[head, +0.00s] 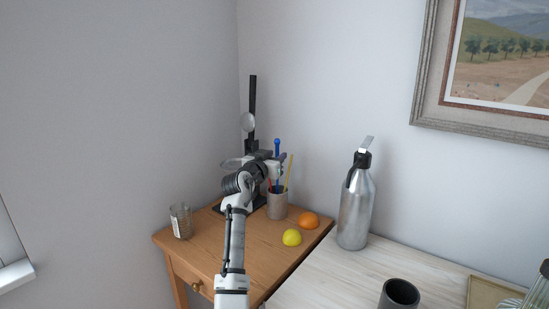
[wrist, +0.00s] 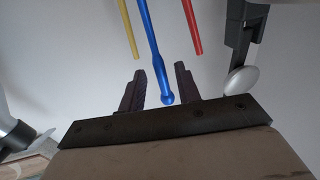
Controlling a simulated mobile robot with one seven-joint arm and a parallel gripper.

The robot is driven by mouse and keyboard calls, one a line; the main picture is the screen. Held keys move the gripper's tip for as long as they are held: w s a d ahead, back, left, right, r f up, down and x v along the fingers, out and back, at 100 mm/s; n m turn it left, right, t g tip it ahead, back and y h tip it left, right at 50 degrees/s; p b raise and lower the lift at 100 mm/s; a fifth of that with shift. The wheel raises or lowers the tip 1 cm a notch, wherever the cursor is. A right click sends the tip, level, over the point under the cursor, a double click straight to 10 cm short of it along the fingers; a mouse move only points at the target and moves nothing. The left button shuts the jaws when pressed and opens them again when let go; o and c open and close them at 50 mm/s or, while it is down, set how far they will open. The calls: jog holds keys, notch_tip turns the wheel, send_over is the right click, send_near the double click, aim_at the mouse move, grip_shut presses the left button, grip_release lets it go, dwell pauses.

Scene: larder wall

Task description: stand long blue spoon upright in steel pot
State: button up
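The long blue spoon (head: 277,150) stands upright with a yellow and a red stick in a grey cylindrical holder (head: 278,207) on the wooden table. My gripper (head: 270,166) is at the holder's upper part, partly hiding the sticks. In the wrist view the gripper (wrist: 160,88) is open, and the blue spoon (wrist: 153,50) runs between its fingers with a gap on both sides; its rounded end shows there. A dark grey open cup (head: 400,293) stands on the pale table at the lower right. I cannot tell which of these two vessels is the steel pot.
An orange (head: 309,220) and a lemon (head: 292,237) lie right of my arm. A glass jar (head: 181,220) stands at the left. A dark stand (head: 252,105) with hanging utensils rises behind the gripper. A tall steel bottle (head: 355,205) stands right of the wooden table.

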notch_tip(320, 180, up, 20)
jog(key=b, duration=0.2)
jog(key=shift+b, duration=0.35)
dwell(0.9)
